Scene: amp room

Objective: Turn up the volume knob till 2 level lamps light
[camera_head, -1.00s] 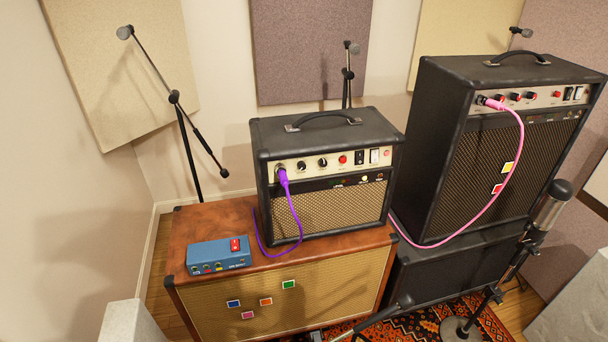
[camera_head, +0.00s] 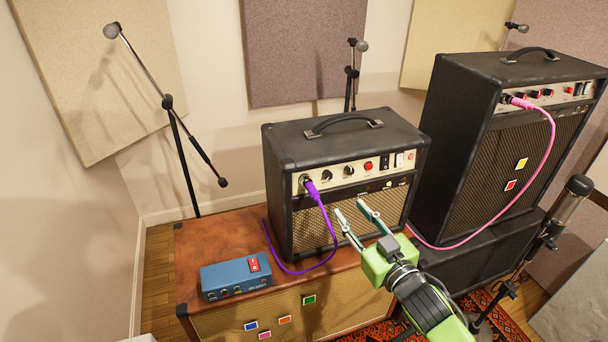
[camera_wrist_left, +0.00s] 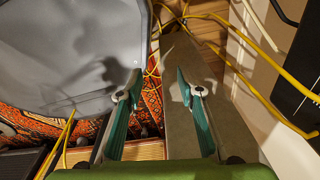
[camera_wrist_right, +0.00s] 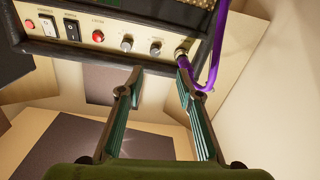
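The small black amp (camera_head: 345,140) stands on a brown cabinet. Its cream panel holds a purple cable's plug (camera_head: 308,183), two dark knobs (camera_head: 327,175) (camera_head: 348,170), a red button (camera_head: 368,166) and switches. I cannot read which knob is volume. A lamp (camera_head: 389,184) on the strip below glows pale; the other lamps there are too small to judge. My right gripper (camera_head: 350,208) is open and empty in front of the grille, below the panel. In the right wrist view the knobs (camera_wrist_right: 127,43) (camera_wrist_right: 156,47) lie beyond its open fingertips (camera_wrist_right: 159,75). My left gripper (camera_wrist_left: 160,75) is open and empty.
The purple cable (camera_head: 322,215) hangs by the right gripper's fingers. A blue pedal box (camera_head: 235,278) sits on the brown cabinet (camera_head: 220,235). A taller amp (camera_head: 440,150) with a pink cable stands right. Microphone stands surround the amps. Yellow cables (camera_wrist_left: 255,90) show in the left wrist view.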

